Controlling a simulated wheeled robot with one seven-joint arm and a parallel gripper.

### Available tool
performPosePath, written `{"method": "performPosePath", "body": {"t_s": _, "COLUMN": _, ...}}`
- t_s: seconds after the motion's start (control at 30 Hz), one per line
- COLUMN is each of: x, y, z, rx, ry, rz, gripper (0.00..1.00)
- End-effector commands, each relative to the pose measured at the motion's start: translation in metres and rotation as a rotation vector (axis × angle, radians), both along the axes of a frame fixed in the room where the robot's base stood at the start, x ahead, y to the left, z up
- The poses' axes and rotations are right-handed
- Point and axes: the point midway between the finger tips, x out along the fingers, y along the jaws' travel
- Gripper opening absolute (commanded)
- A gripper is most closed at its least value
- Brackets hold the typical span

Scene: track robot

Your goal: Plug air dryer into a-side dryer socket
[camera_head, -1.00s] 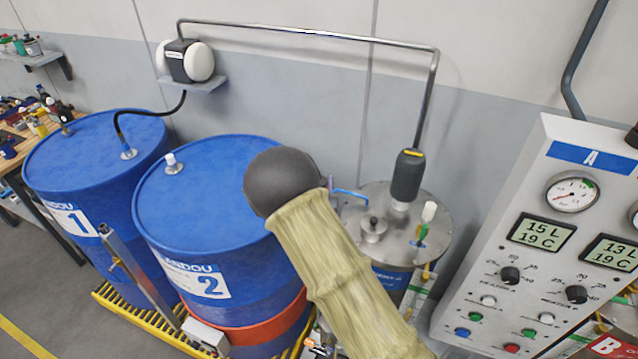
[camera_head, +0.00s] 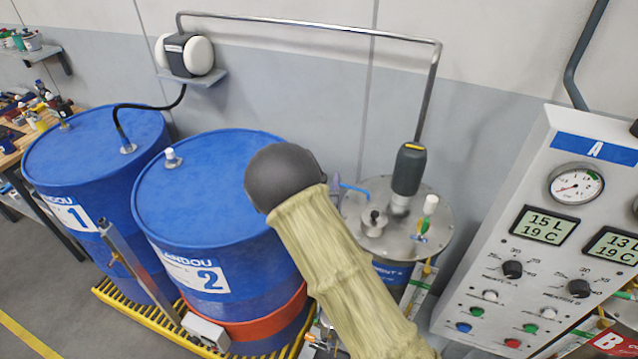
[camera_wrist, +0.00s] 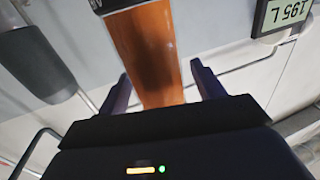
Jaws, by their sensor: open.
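In the wrist view an orange-brown upright body (camera_wrist: 150,50) with a dark collar at its top stands between and beyond the fingers; it may be the air dryer, but I cannot be sure. My gripper (camera_wrist: 160,80) is open, with a finger on each side of this body and a visible gap on the right. Contact on the left is unclear. In the head view my gripper is hidden behind my sleeved arm. The round steel tank lid (camera_head: 385,240) carries a dark grey cylinder (camera_head: 408,170) and small fittings. I cannot tell which fitting is the a-side dryer socket.
Panel A (camera_head: 590,190) with gauges and knobs stands close at the right. Blue drums 1 (camera_head: 85,155) and 2 (camera_head: 205,205) stand at the left on a yellow grating. A metal pipe (camera_head: 310,28) runs along the wall down to the grey cylinder.

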Motion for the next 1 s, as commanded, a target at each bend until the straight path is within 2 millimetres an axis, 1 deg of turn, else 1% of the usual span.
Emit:
{"method": "performPosePath", "body": {"t_s": 0.17, "x": -0.008, "y": 0.002, "z": -0.001, "rx": 0.001, "ry": 0.0, "rz": 0.001, "gripper": 0.68}}
{"method": "performPosePath", "body": {"t_s": 0.27, "x": -0.021, "y": 0.003, "z": -0.003, "rx": 0.001, "ry": 0.001, "rz": 0.001, "gripper": 0.68}}
{"method": "performPosePath", "body": {"t_s": 0.37, "x": -0.038, "y": 0.005, "z": -0.004, "rx": 0.001, "ry": 0.001, "rz": 0.003, "gripper": 0.68}}
{"method": "performPosePath", "body": {"t_s": 0.9, "x": -0.145, "y": 0.013, "z": -0.003, "rx": 0.001, "ry": -0.001, "rz": 0.003, "gripper": 0.68}}
{"method": "performPosePath", "body": {"t_s": 1.0, "x": -0.161, "y": 0.015, "z": -0.002, "rx": 0.002, "ry": 0.0, "rz": 0.003, "gripper": 0.68}}
